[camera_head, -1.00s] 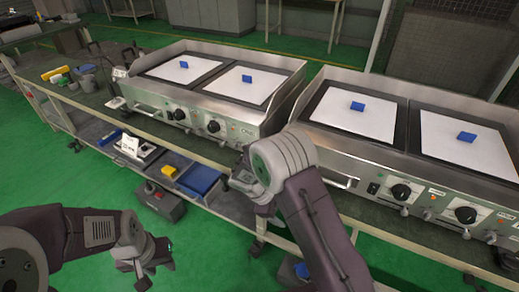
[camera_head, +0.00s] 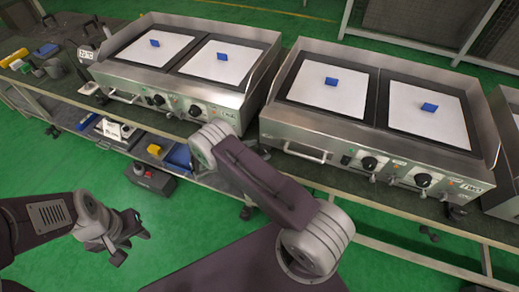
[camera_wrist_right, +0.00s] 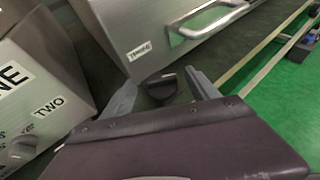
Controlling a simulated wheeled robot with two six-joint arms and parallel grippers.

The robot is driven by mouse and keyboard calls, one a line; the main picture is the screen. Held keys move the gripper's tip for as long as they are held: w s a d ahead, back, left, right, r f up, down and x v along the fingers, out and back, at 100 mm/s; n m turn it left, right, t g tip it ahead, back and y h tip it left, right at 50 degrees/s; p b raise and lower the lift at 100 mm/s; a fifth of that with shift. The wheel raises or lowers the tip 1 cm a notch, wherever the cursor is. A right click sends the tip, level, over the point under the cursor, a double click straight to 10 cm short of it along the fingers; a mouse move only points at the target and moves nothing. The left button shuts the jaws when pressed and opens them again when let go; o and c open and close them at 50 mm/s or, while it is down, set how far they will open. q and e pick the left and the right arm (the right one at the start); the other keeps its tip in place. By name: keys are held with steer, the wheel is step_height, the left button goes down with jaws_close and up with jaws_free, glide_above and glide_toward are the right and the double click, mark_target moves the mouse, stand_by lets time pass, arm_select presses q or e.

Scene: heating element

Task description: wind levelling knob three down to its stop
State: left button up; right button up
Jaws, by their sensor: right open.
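The black levelling knob (camera_wrist_right: 161,86) shows in the right wrist view below the corner of a steel griddle marked THREE (camera_wrist_right: 139,51). My right gripper (camera_wrist_right: 164,88) is open, with one finger on either side of the knob; I cannot tell whether they touch it. My left gripper (camera_head: 130,240) is open and empty over the green floor at the lower left.
A second griddle (camera_head: 165,88) stands to the left. The griddle's bar handle (camera_wrist_right: 205,28) is above right. Bins and boxes lie on the lower shelf.

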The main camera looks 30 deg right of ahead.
steer(key=shift+w+d+f, duration=0.1)
steer(key=shift+d+f, duration=0.15)
steer(key=shift+d, duration=0.3)
steer(key=c, duration=1.4)
steer(key=shift+o, duration=0.2)
steer(key=shift+r+n+t+p, duration=0.25)
steer(key=shift+n+t+p, duration=0.4)
steer(key=shift+p, duration=0.3)
steer(key=shift+s+n+t+y+p, duration=0.3)
steer(key=shift+n+t+y+p, duration=0.1)
steer(key=shift+n+t+p, duration=0.3)
steer(key=shift+s+d+f+n+t+y+p, duration=0.1)
steer(key=shift+n+t+y+p, duration=0.5)
steer(key=shift+n+t, duration=0.25)
steer(key=shift+s+d+f+n+t+y+p, duration=0.1)
steer(key=shift+n+t+y+p, duration=0.3)
steer(key=shift+n+t+p, duration=0.35)
steer(key=shift+t, duration=0.25)
steer(key=shift+w, duration=0.1)
steer(key=o, duration=1.4)
steer(key=shift+c, duration=0.2)
